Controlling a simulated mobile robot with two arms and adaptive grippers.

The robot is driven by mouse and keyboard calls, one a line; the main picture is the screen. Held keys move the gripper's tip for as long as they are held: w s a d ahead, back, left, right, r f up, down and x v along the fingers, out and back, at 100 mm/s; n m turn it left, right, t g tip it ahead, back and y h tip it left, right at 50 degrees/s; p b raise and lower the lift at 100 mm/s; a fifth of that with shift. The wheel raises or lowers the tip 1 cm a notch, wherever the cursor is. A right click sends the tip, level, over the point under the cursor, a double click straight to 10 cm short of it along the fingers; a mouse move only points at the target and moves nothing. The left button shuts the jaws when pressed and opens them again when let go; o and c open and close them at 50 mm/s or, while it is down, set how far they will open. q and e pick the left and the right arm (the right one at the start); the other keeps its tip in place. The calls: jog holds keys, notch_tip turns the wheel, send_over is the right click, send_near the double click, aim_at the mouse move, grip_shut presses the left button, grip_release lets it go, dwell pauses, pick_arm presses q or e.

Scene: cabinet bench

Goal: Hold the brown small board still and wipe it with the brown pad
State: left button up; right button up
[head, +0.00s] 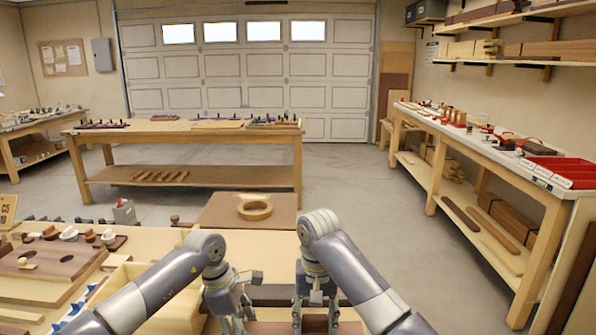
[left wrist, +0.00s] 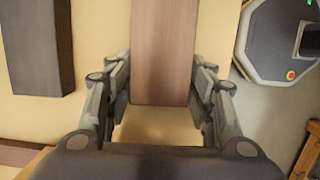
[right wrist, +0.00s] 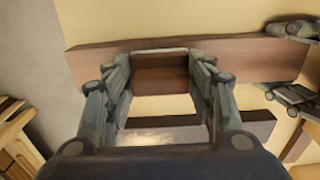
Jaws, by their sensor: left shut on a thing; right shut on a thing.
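The brown small board (right wrist: 236,62) is a long flat strip lying on the pale bench top; part of it shows at the bottom of the head view (head: 272,328). My left gripper (left wrist: 160,108) is shut across the board's width near one end, with a finger along each long side (left wrist: 162,50). The brown pad (right wrist: 160,76) is a small block between the fingers of my right gripper (right wrist: 160,92), which is shut on it. The pad is over the middle part of the board; whether it touches is unclear. In the head view both grippers are close together, left (head: 236,318) and right (head: 315,318).
A dark board (right wrist: 205,134) lies beside the brown one, parallel to it. A wooden ring (head: 255,209) sits on a brown panel beyond my arms. At the left are a wooden tray (head: 120,285) and a board with small knobs (head: 50,262).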

aim_at(343, 332)
jog(key=shift+d+f, duration=0.15)
jog(key=shift+d, duration=3.1)
jog(key=shift+d, duration=1.35)
jog(key=shift+r, duration=0.2)
notch_tip(343, 332, up, 11)
pick_arm(q)
jog(key=o, duration=1.1)
jog(key=shift+c, duration=0.2)
pick_arm(e)
jog(key=shift+a, duration=0.1)
